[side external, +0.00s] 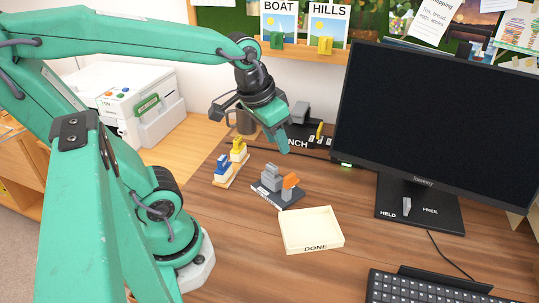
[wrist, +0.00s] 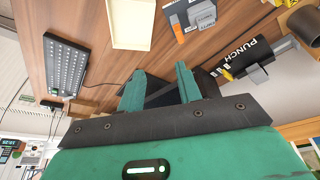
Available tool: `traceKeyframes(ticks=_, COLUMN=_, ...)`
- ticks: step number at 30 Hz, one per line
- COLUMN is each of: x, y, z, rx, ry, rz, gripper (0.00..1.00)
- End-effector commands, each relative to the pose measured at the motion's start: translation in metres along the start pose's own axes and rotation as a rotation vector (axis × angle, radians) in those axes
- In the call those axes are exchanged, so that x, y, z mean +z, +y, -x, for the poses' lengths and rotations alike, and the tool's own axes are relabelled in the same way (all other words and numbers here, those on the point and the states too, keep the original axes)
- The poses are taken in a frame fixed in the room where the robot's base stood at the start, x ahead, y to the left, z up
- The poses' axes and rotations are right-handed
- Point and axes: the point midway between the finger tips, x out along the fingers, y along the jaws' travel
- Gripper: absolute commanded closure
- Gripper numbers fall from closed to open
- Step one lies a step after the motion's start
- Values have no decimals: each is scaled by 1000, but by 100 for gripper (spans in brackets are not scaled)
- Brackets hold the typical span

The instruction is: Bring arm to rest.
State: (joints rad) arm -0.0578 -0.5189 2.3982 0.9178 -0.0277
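My green arm reaches over the desk from the left in the side view. My gripper (side external: 280,136) hangs above the desk, near the back, beyond the blocks. In the wrist view my gripper (wrist: 160,84) has its two green fingers apart, with nothing between them. It looks open and empty. It does not appear to touch anything.
A cream tray marked DONE (side external: 312,232) lies mid-desk. Grey and orange pieces (side external: 277,182) and blue and yellow pieces (side external: 230,162) stand left of it. A black PUNCH (wrist: 243,58), mug (side external: 245,121), monitor (side external: 437,122) and keyboard (side external: 425,290) surround them.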

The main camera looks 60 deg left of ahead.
Motion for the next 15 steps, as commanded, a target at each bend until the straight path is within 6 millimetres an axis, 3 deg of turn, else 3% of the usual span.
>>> traceKeyframes(ticks=6, x=17, y=9, z=18, rx=17, ry=98, rz=-53, gripper=65)
traceKeyframes(ticks=15, x=27, y=12, z=25, rx=26, ry=147, rz=-82, gripper=65)
